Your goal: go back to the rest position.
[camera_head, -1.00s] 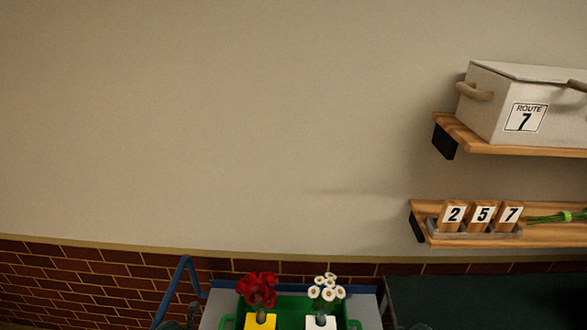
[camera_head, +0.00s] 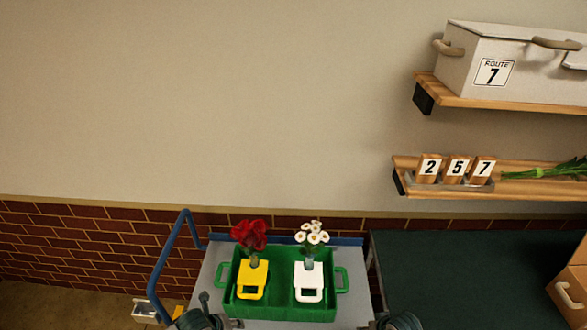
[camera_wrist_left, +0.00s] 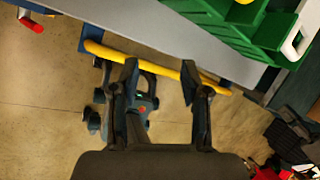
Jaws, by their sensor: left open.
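My left gripper (camera_wrist_left: 160,80) shows in the left wrist view, with its two fingers apart and nothing held between them. It points down past the edge of a grey cart, and a yellow bar (camera_wrist_left: 150,55) on the cart crosses behind the fingertips. In the head view only dark parts of my arms show at the bottom edge. My right gripper is not visible.
A green tray (camera_head: 229,290) on the cart (camera_head: 207,270) holds red flowers (camera_head: 250,236) and white flowers (camera_head: 312,235) with yellow and white holders. A blue rail (camera_head: 164,258) stands left. A dark table (camera_head: 460,265) and shelves (camera_head: 480,187) are right.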

